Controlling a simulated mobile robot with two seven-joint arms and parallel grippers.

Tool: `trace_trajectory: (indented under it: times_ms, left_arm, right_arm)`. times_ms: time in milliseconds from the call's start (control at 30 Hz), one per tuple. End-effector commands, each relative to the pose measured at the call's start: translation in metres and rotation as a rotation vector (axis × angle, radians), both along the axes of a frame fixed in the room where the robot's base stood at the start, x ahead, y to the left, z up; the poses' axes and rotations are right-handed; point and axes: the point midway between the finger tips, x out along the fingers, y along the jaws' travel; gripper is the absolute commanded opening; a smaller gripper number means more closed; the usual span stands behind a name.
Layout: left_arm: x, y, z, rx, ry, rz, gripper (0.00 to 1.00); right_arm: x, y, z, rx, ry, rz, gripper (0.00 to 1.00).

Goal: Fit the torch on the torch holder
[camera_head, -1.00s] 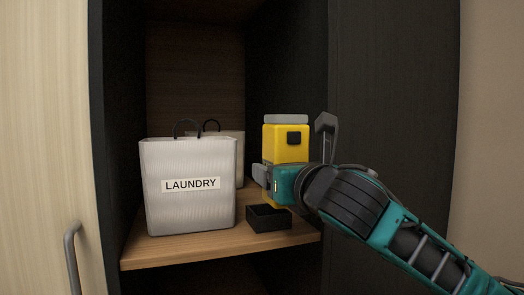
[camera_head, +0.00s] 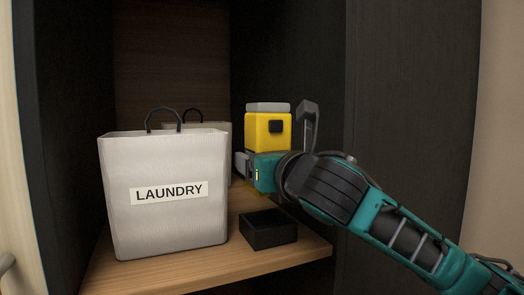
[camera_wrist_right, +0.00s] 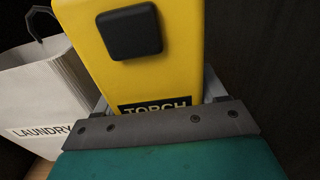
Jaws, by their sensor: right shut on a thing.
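The yellow torch (camera_head: 268,131) has a grey top and a black button, and is held upright above the shelf. My right gripper (camera_head: 249,168) is shut around its lower part. In the right wrist view the torch (camera_wrist_right: 180,70) fills the middle, with part of a "TORCH" label above the gripper body. The torch holder, a small black open box (camera_head: 268,230), sits on the shelf near its front edge, below and slightly in front of the torch. The torch's lower end is mostly hidden by the gripper. My left gripper is not in view.
A white laundry bag (camera_head: 165,225) stands left of the holder, with a second bag (camera_head: 197,127) behind it. The wooden shelf (camera_head: 190,274) is bounded by a dark wall on each side. The dark right wall (camera_head: 415,120) is close to my right arm.

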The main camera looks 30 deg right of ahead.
Motion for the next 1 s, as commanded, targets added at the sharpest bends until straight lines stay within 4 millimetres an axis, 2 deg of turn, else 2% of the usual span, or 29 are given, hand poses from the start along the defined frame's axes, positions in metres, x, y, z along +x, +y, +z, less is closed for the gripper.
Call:
trace_trajectory:
  times_ms: [267,400,600,1000]
  left_arm:
    - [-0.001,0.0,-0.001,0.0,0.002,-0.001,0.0]
    - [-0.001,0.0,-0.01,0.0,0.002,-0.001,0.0]
    - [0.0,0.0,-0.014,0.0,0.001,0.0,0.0]
    - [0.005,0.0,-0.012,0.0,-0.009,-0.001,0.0]
  right_arm:
    - [0.0,0.0,-0.029,-0.001,0.001,0.0,0.25]
    - [0.0,0.0,-0.041,0.0,-0.002,0.0,0.25]
    - [0.0,0.0,-0.048,0.0,-0.003,0.0,0.25]
    - [0.0,0.0,-0.048,0.0,-0.003,0.0,0.25]
